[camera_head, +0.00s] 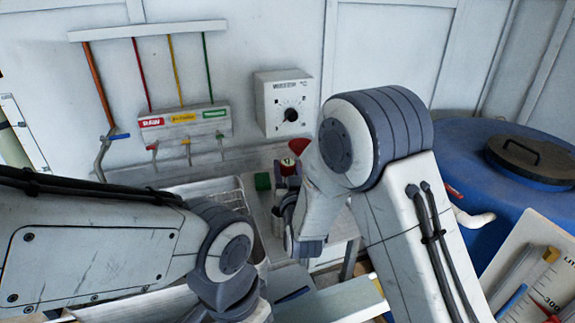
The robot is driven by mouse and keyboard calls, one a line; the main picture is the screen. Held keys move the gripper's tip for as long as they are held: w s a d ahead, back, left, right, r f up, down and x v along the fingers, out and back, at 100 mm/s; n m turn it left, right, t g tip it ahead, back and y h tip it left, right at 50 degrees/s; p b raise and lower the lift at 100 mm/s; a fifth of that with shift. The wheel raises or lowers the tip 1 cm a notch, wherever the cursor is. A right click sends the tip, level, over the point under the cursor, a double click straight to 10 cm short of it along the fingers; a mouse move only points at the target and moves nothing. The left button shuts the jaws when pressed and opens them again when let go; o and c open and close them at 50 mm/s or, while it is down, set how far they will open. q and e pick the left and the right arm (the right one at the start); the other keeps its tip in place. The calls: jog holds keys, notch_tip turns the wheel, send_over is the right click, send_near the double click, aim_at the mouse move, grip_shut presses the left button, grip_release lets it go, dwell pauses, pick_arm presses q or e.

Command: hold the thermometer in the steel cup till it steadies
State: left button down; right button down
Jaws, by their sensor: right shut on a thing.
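My right arm comes in from the lower right and bends down at the middle. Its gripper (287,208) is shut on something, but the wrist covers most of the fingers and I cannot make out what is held. A small grey metal-looking cylinder (277,222), perhaps the steel cup, shows just left of the gripper on the bench; I cannot tell whether they touch. I cannot make out the thermometer for certain. My left arm reaches in from the left, with its wrist bent down at the bottom; its fingers do not show.
A green block (262,181) and a dark purple object (288,168) with a red piece above stand on the bench. A white wire rack (215,190) is left of them. A dial box (283,103) and labelled taps (185,120) are behind. A blue drum (500,190) is right.

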jog(key=shift+f, duration=0.55)
notch_tip(320, 180, down, 7)
jog(key=b, duration=0.7)
jog(key=shift+b, duration=0.35)
jog(key=shift+r, duration=0.2)
dwell(5.6)
